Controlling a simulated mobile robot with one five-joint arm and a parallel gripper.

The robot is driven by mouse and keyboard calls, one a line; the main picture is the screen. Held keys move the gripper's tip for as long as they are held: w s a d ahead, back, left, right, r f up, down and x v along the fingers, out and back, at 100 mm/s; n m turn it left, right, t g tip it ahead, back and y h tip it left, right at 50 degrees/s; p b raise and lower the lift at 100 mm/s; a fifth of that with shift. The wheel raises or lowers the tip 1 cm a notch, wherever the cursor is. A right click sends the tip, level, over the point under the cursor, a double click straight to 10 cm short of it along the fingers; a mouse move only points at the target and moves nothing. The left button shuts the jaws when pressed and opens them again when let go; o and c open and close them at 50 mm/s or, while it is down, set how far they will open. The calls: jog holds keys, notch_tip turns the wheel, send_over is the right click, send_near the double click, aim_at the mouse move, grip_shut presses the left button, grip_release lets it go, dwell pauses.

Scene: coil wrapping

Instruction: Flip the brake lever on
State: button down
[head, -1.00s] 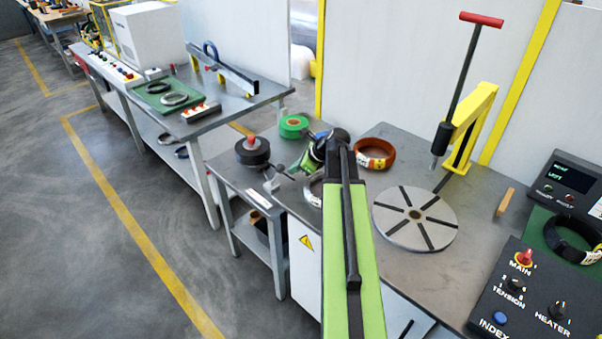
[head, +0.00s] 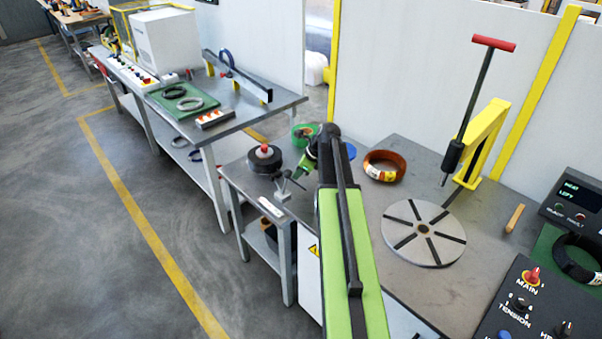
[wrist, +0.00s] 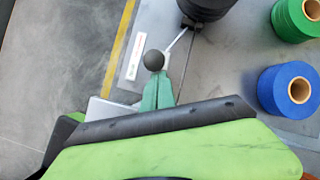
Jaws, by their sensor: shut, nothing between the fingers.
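The brake lever (wrist: 177,41) is a thin pale rod with a black ball knob (wrist: 154,60) in the wrist view. Its far end meets a dark bracket beside the black roll (wrist: 207,8). In the head view the lever shows small and dark near the black roll (head: 264,159), partly confused with its grey stand (head: 283,191). My gripper (wrist: 157,80) has green fingers, shut and empty, their tips right at the ball knob. I cannot tell if they touch it. In the head view my gripper (head: 301,172) points down beside the lever.
A green roll (head: 303,131) and a blue roll (wrist: 289,88) stand close to my gripper. An orange-brown coil (head: 384,165) and a slotted round plate (head: 424,233) lie to the right. A control panel (head: 525,305) is at the lower right.

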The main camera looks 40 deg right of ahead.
jog(key=w+a+r+g+p, duration=0.1)
jog(key=w+g+p, duration=0.2)
jog(key=w, duration=0.7)
jog(key=shift+w+a+r+g+h, duration=0.25)
jog(key=shift+w+g+h, duration=0.05)
jog(key=shift+g, duration=0.7)
jog(key=shift+w+a, duration=0.15)
jog(key=shift+w, duration=0.05)
jog(key=shift+r, duration=0.15)
notch_tip(320, 180, up, 10)
jog(key=d+p, duration=0.1)
jog(key=p, duration=0.9)
jog(key=shift+w+d+f, duration=0.2)
jog(key=shift+w+d, duration=0.1)
jog(key=shift+w, duration=0.15)
